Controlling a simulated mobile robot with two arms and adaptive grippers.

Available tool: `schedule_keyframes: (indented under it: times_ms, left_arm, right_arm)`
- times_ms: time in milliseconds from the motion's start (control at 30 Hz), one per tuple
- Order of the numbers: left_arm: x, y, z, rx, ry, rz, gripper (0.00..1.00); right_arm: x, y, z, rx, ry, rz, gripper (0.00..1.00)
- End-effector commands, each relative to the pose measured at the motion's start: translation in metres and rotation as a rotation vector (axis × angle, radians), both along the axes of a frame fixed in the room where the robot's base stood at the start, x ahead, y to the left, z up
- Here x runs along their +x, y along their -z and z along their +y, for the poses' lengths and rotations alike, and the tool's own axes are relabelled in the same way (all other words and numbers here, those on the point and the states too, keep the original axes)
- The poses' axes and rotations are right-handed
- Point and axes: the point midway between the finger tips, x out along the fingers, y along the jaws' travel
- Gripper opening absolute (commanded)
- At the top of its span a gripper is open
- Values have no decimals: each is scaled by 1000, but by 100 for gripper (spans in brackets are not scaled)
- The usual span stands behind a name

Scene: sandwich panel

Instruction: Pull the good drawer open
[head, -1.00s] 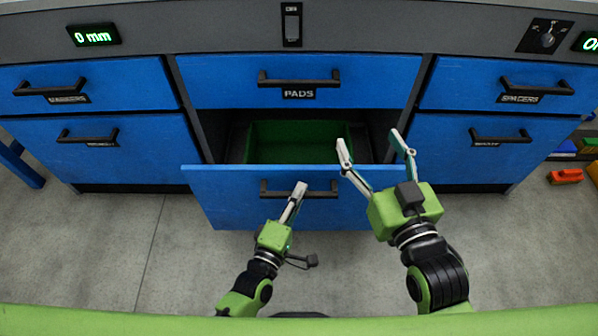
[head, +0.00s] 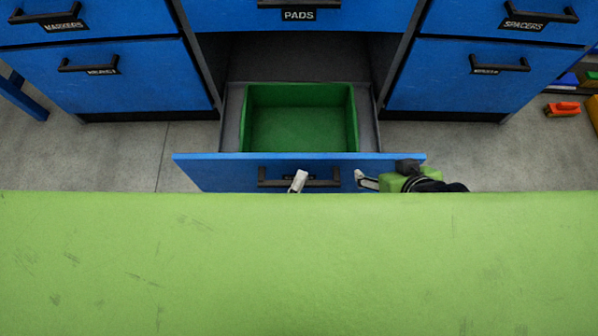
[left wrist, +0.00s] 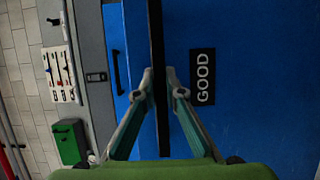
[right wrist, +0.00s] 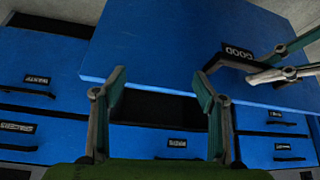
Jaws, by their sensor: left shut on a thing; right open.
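The good drawer (head: 230,172) stands well out from the cabinet in the head view, with a green bin (head: 250,120) inside. Its GOOD label (left wrist: 203,77) shows on the blue front in the left wrist view. My left gripper (head: 298,180) is shut on the drawer's black handle (left wrist: 161,100), one finger on each side of the bar. My right gripper (head: 362,180) is open and empty near the right part of the drawer front.
The PADS drawer (head: 220,17) above is shut. Shut blue drawers flank the opening, including MARKERS (head: 130,18) and SPACERS (head: 460,20). A red-orange object (head: 562,109) lies on the floor at right. My green body covers the lower head view.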

Motion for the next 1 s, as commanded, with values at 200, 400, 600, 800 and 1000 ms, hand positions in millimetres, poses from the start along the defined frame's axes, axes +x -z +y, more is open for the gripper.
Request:
schedule_keyframes:
  times_ms: [200,400,600,800,1000]
  left_arm:
    - [-2,1,0,1,1,2,0]
    - [-2,1,0,1,1,2,12]
    - [-2,1,0,0,1,1,28]
    - [-2,0,0,0,0,1,28]
    - [-22,1,8,2,2,4,28]
  right_arm:
    - [-2,1,-1,-2,1,7,65]
    - [-1,1,-1,-2,1,7,65]
    - [-1,0,-1,-2,1,6,65]
    - [-1,1,0,-1,0,5,65]
    - [-1,1,0,-1,0,6,65]
